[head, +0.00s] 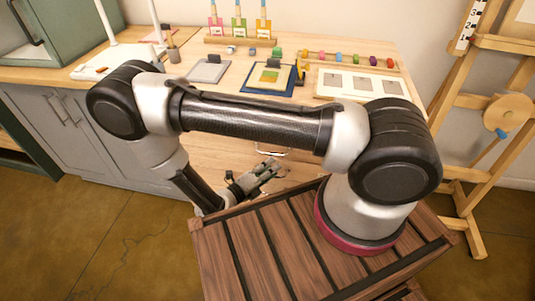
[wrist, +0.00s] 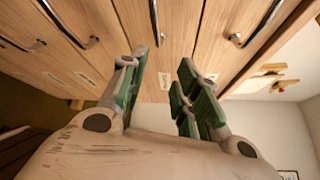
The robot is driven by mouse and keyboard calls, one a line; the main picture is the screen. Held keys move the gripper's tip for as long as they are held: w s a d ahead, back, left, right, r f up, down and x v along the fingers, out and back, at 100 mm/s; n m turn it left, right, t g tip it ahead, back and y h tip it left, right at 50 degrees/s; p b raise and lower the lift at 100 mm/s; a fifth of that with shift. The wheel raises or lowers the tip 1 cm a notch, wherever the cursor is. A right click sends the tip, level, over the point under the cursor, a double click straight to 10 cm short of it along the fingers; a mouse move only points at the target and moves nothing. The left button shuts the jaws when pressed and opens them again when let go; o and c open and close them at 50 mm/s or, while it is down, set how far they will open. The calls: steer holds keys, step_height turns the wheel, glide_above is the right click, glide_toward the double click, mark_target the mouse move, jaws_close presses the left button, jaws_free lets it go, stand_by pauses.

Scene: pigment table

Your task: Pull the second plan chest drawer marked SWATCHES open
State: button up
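The plan chest's light wood drawer front (head: 215,155) is below the worktop in the head view, mostly hidden behind my arm. A metal handle (head: 272,152) shows just beyond my gripper (head: 262,172). In the wrist view, several drawer fronts run side by side, each with a dark, shiny handle. My gripper (wrist: 163,72) is open and empty, with green pads on its fingers. One handle (wrist: 155,22) lies ahead, in line with the gap between the fingertips. Another handle (wrist: 255,28) is to the right and another (wrist: 72,30) to the left. Small pale labels are unreadable. The drawers look shut.
Grey cupboards (head: 85,135) stand left of the chest. The worktop carries a grey pad (head: 208,70), a blue mat (head: 257,88), a framed board (head: 360,88) and a row of coloured pigments (head: 350,60). A wooden easel (head: 470,130) stands right. The floor at left is clear.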

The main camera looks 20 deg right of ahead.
steer(key=w+a+n+t+y, duration=0.1)
steer(key=w+a+n+t, duration=0.25)
steer(key=n, duration=0.25)
steer(key=shift+g, duration=0.45)
steer(key=x, duration=0.7)
steer(key=shift+w+d+f, duration=0.1)
steer(key=shift+w+f, duration=0.2)
steer(key=shift+f, duration=0.05)
jaws_close()
